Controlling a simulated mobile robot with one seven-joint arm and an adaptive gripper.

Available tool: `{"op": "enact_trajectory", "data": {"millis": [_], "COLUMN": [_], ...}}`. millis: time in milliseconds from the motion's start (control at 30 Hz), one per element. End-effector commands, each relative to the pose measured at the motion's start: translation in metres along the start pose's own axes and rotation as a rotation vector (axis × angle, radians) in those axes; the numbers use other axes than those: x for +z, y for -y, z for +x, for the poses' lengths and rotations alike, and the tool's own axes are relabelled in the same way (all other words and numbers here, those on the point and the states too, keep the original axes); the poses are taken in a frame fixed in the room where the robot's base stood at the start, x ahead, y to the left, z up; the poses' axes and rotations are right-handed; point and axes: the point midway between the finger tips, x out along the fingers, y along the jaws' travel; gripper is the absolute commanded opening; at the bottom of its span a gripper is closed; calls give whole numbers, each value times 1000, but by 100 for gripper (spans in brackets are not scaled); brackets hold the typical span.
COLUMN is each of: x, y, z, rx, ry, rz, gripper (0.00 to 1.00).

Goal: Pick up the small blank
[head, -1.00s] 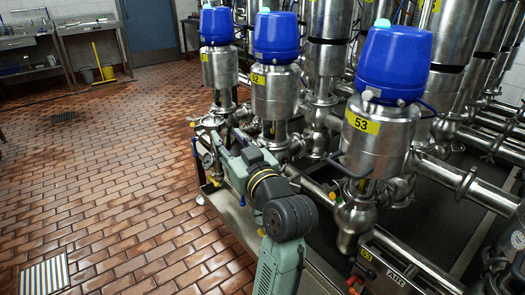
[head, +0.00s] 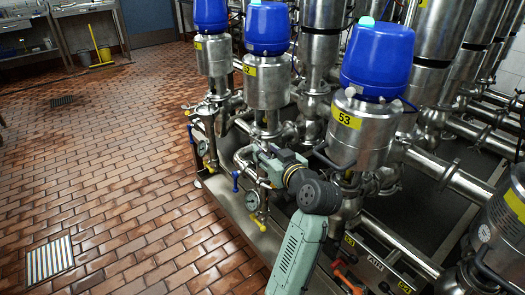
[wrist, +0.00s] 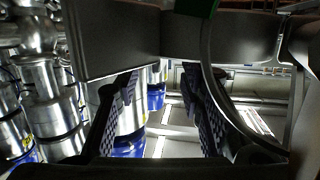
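I cannot make out the small blank in either view. My gripper (wrist: 160,92) shows in the wrist view with its two dark textured finger pads apart and nothing between them. Beyond the fingers are steel valve bodies, blue caps and a pale surface. In the head view my arm reaches in from the bottom edge toward the front pipework between valves 52 and 53, and the gripper itself is hidden or too unclear to pick out there.
Valve 53 (head: 358,130) with its blue cap stands close right of my arm. Valve 52 (head: 267,82) stands behind it. A pressure gauge (head: 252,200) and yellow-handled tap (head: 258,222) sit left of the arm. Tiled floor (head: 120,170) is clear left.

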Motion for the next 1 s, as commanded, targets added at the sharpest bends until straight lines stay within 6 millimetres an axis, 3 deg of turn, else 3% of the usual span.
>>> {"op": "enact_trajectory", "data": {"millis": [133,367,900,1000], "x": [-1,0,0,0], "y": [0,0,0,0], "z": [14,16,16,16], "rx": [1,2,1,1], "ry": [-1,-2,-2,-2], "rz": [-1,-1,-1,-1], "gripper": [35,35,0,0]}}
